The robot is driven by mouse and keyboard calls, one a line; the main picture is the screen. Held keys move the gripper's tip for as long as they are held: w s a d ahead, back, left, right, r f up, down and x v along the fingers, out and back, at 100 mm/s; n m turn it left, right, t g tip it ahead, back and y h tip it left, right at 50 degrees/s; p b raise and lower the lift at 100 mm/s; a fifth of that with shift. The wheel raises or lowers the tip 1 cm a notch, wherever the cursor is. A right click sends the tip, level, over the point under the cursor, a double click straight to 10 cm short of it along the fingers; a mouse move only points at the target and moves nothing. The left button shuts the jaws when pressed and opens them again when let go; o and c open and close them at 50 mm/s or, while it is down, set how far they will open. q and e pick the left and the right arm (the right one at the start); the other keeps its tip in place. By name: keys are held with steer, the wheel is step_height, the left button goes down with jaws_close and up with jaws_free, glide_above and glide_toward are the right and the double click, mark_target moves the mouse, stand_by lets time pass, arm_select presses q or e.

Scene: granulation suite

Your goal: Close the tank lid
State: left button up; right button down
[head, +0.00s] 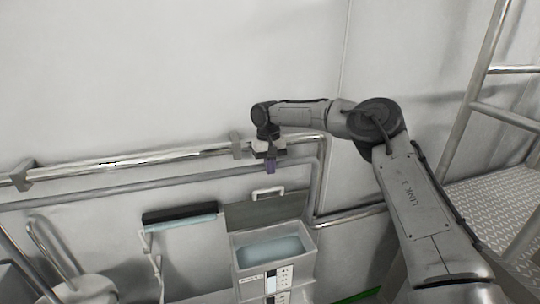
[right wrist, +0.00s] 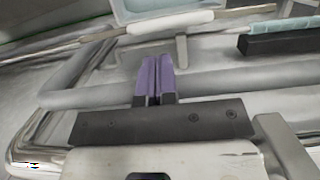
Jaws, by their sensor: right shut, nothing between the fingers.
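A pale box-shaped tank (head: 310,248) stands low against the wall, with a light blue-grey surface inside its open top. A grey panel, which looks like its lid (head: 250,213), stands raised at the tank's back edge. A white handle (head: 268,192) is on the panel's upper edge; it also shows in the right wrist view (right wrist: 170,22). My right gripper (head: 270,167) is above the handle, close to the wall pipes. Its purple fingers (right wrist: 155,65) are together and empty, pointing toward the handle with a gap between. My left gripper is not in view.
Metal pipes (head: 120,163) run along the wall beside my right gripper and bend down right of it. A black and light blue bar (head: 180,218) is left of the panel. A rounded metal vessel (head: 85,290) is lower left. A ladder (head: 480,80) and tread-plate platform (head: 490,200) are right.

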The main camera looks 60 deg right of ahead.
steer(key=f, duration=0.3)
steer(key=shift+s+a+f+p, duration=0.1)
steer(key=shift+s+a+p, duration=0.1)
steer(key=shift+s+p, duration=0.1)
steer(key=shift+f, duration=0.25)
steer(key=shift+s, duration=0.1)
